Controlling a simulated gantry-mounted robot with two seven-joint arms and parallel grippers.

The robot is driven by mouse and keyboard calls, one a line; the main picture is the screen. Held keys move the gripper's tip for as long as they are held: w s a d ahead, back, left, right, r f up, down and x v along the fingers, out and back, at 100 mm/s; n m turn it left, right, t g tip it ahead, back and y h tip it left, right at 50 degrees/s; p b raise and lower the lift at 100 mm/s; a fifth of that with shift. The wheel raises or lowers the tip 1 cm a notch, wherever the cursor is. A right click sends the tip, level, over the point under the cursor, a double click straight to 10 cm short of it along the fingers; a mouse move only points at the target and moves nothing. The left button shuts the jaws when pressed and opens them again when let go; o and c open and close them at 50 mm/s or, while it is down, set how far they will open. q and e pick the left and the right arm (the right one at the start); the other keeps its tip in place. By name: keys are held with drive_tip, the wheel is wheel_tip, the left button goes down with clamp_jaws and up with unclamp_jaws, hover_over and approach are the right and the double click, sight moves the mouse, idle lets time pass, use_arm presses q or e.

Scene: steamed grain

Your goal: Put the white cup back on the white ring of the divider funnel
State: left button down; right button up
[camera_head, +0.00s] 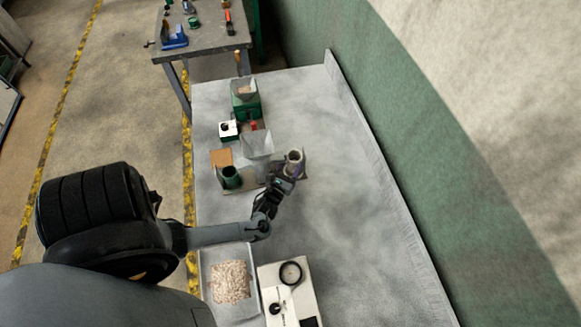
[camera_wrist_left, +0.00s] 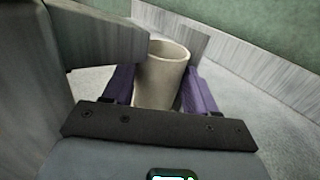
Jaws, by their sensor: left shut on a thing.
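The white cup (camera_head: 294,157) is upright in my left gripper (camera_head: 288,174), above the grey bench. In the left wrist view the cup (camera_wrist_left: 162,75) stands between the two purple fingers (camera_wrist_left: 160,90), which are closed on its sides. It looks empty, though its bottom is hidden. A grey square funnel (camera_head: 257,145) stands just left of the gripper in the head view, apart from the cup. I cannot make out the white ring in either view. My right gripper does not show.
A dark green cup (camera_head: 231,176) stands left of the gripper. A grain tray (camera_head: 206,283) and a white device (camera_head: 302,283) are in front. The bench's right side (camera_head: 345,220) is clear.

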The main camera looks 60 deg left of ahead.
use_arm(q)
drive_tip(key=shift+s+d+f, duration=0.1)
drive_tip(key=shift+f, duration=0.4)
drive_tip(key=shift+s+d+f, duration=0.1)
drive_tip(key=shift+s, duration=0.05)
drive_tip(key=shift+f, duration=0.15)
drive_tip(key=c, duration=0.6)
unclamp_jaws()
